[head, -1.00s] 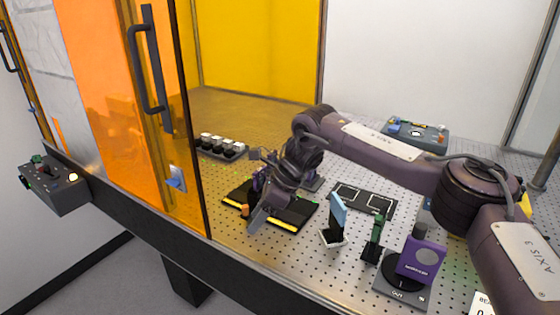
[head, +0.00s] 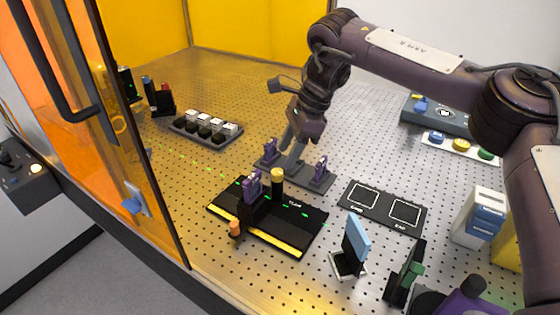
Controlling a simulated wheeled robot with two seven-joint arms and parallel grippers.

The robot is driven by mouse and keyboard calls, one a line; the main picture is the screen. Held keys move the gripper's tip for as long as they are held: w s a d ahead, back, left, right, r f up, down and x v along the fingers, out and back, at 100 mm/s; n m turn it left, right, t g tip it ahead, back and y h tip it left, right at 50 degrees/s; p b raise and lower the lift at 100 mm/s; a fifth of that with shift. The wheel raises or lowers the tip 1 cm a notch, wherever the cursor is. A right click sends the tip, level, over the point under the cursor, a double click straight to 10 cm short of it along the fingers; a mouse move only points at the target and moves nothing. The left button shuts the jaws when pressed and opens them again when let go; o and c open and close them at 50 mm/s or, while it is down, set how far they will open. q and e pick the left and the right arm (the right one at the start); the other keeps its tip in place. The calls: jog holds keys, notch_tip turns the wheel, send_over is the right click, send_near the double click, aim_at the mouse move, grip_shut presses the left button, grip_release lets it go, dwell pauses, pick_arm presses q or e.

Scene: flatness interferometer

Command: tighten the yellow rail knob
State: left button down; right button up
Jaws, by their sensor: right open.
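The yellow rail knob (head: 278,174) is a yellow cap on a short black post. It stands at the back edge of a black rail plate (head: 290,238) with a yellow front strip. A purple holder (head: 252,185) stands on the plate just left of the knob. My right gripper (head: 289,150) comes in from the right and points down, behind the knob and apart from it. It is open, and I see nothing held in it. Its fingers partly hide a grey base (head: 312,178) with purple holders. My left gripper is not in view.
An orange knob (head: 236,229) is at the plate's front left. A rack of white and black blocks (head: 206,128) stands behind left, a two-square black pad (head: 384,204) to the right. A blue-faced optic (head: 355,240) stands front right. An orange door (head: 130,130) bounds the left.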

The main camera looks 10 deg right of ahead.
aim_at(278, 171)
jog(key=x, duration=0.4)
jog(key=shift+s+a+p, duration=0.1)
jog(key=shift+s+p, duration=0.1)
jog(key=shift+p, duration=0.15)
jog(key=shift+w+a+f, duration=0.2)
jog(key=shift+f, duration=0.55)
jog(key=c, duration=1)
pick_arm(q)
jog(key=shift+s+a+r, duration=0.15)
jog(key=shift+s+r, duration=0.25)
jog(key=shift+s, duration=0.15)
